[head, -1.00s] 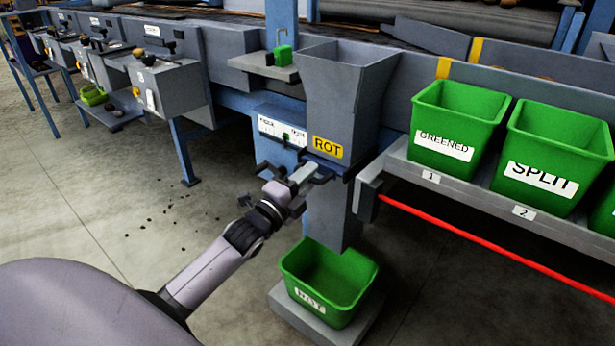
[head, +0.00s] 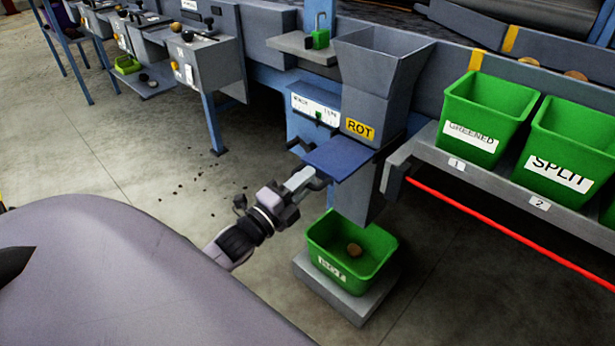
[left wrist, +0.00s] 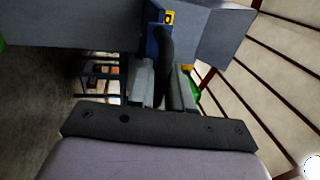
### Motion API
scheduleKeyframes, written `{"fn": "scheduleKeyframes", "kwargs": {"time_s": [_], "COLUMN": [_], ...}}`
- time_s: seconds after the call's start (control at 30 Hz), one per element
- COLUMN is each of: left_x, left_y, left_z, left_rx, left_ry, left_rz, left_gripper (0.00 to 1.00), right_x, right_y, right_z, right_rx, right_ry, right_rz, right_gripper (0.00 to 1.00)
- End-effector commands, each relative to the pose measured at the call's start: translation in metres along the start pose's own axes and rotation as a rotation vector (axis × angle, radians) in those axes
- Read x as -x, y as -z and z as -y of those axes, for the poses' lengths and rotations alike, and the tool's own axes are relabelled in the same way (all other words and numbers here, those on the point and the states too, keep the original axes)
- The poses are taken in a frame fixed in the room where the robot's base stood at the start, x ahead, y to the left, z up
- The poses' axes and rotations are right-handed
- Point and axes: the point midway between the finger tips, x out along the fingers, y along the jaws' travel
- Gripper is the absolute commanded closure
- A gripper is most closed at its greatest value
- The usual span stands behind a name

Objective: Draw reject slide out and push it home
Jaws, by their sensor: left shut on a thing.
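The reject slide (head: 338,156), a flat blue plate, sticks out from the front of the grey chute marked ROT (head: 375,85). My left gripper (head: 314,180) is at the slide's outer end, shut on its dark handle. In the left wrist view the two fingers (left wrist: 163,90) stand on either side of the dark handle (left wrist: 166,50). The green bin (head: 330,268) below the chute holds one brown potato (head: 354,250). My right gripper is not in view.
The green GREENED bin (head: 470,135) and SPLIT bin (head: 556,172) stand on a shelf at right, with a red line (head: 480,220) below. Grey inspection boxes (head: 205,65) stand at left.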

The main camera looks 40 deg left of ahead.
Motion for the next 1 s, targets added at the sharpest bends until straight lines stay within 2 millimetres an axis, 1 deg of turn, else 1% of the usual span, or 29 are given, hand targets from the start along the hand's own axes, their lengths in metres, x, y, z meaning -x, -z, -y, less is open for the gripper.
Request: {"fn": "scheduleKeyframes", "kwargs": {"time_s": [0.03,0.17,0.2,0.23,0.5,0.63,0.77,0.87,1.0], "left_x": [0.003,0.004,0.004,0.004,0.003,0.009,0.024,0.039,0.058], "left_y": [0.002,0.002,0.002,0.002,0.001,0.001,0.001,0.001,0.001], "left_z": [-0.002,-0.002,-0.002,-0.003,-0.002,-0.002,-0.002,-0.002,-0.002], "left_rx": [0.002,0.002,0.002,0.002,0.001,0.002,0.003,0.004,0.002], "left_ry": [-0.002,-0.003,-0.003,-0.004,-0.002,-0.004,-0.005,-0.006,-0.006], "left_rz": [-0.004,-0.004,-0.004,-0.004,-0.003,-0.002,-0.002,-0.001,-0.001], "left_gripper": [1.00,1.00,0.71,0.65,0.65,0.65,0.65,0.65,0.65], "right_x": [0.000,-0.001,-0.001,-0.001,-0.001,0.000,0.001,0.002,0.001], "right_y": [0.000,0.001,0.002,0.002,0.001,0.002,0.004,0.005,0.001], "right_z": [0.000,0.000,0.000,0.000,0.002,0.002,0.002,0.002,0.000], "right_rx": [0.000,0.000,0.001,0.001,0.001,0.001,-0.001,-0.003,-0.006], "right_ry": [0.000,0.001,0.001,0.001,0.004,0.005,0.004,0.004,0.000], "right_rz": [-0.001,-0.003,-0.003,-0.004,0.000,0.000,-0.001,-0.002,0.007], "right_gripper": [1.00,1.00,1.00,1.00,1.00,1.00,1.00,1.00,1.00]}}
